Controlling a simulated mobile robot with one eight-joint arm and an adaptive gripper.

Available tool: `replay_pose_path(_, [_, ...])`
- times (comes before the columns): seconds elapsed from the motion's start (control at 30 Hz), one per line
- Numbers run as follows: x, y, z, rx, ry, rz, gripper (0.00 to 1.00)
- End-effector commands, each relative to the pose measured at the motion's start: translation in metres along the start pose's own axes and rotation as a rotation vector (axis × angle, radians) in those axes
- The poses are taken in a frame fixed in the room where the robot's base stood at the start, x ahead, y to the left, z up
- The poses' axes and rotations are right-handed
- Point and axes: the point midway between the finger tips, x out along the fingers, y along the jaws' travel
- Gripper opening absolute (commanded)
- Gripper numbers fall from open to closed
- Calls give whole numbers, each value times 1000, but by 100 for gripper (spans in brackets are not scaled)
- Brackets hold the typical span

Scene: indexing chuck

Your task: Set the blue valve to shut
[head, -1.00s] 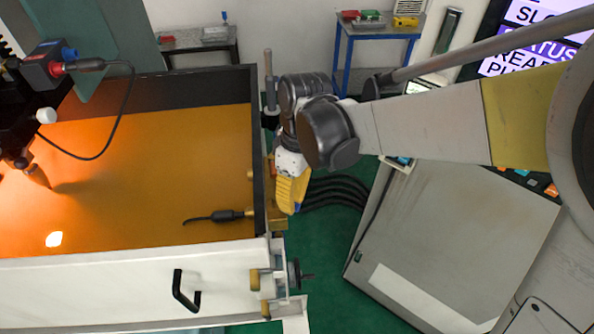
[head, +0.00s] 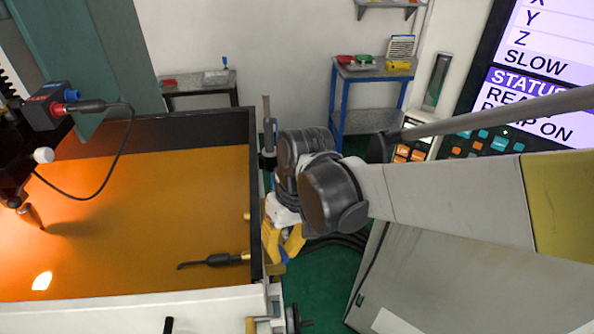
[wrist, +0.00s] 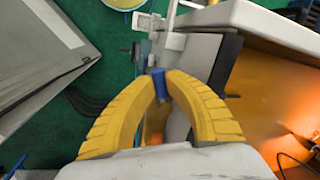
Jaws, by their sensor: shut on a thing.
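The blue valve handle (wrist: 158,84) is a small blue piece between the tips of my gripper's two curved yellow fingers in the wrist view. My gripper (wrist: 161,90) is shut on it, with both fingertips against its sides. In the head view my gripper (head: 283,250) points down beside the right edge of the orange-lit tank, and a bit of blue (head: 284,256) shows at its fingers. The valve's body and any position marks are mostly hidden by the fingers and wrist.
The tank (head: 254,180) with its dark rim lies close on the left. A black-handled tool (head: 222,260) is inside its right wall. A grey cabinet (head: 430,275) and a control screen (head: 530,75) stand to the right. Dark hoses (wrist: 90,110) run near the gripper.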

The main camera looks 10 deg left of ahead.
Motion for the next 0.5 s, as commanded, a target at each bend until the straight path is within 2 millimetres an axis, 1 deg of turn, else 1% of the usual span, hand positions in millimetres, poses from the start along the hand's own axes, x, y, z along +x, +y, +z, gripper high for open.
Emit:
replay_pose_path(0.37, [1, 0, 1, 2, -1, 0, 0])
replay_pose_path(0.4, [1, 0, 1, 2, -1, 0, 23])
replay_pose_path(0.43, [1, 0, 1, 2, -1, 0, 33])
replay_pose_path(0.47, [1, 0, 1, 2, -1, 0, 38])
replay_pose_path(0.5, [0, 0, 0, 2, 0, 0, 38])
